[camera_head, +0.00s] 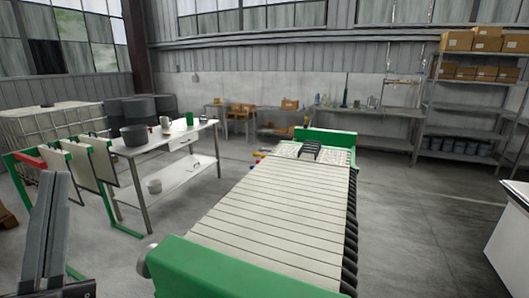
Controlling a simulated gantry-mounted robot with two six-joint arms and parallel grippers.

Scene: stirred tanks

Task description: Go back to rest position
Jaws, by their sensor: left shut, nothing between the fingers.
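My left gripper (53,182) rises from the lower left corner. Its two grey fingers point up and lie together, shut, with nothing between them. It is in front of a green and red rack (105,158) with pale hanging sheets, and I cannot tell how far apart they are. My right gripper is not in view.
A long slatted bench with green ends (270,212) fills the middle. A white table (180,147) with a grey pot (134,135) and a green can (189,118) stands left of it. Shelves with boxes (470,73) stand back right. A white counter (510,240) is at right. Floor between is clear.

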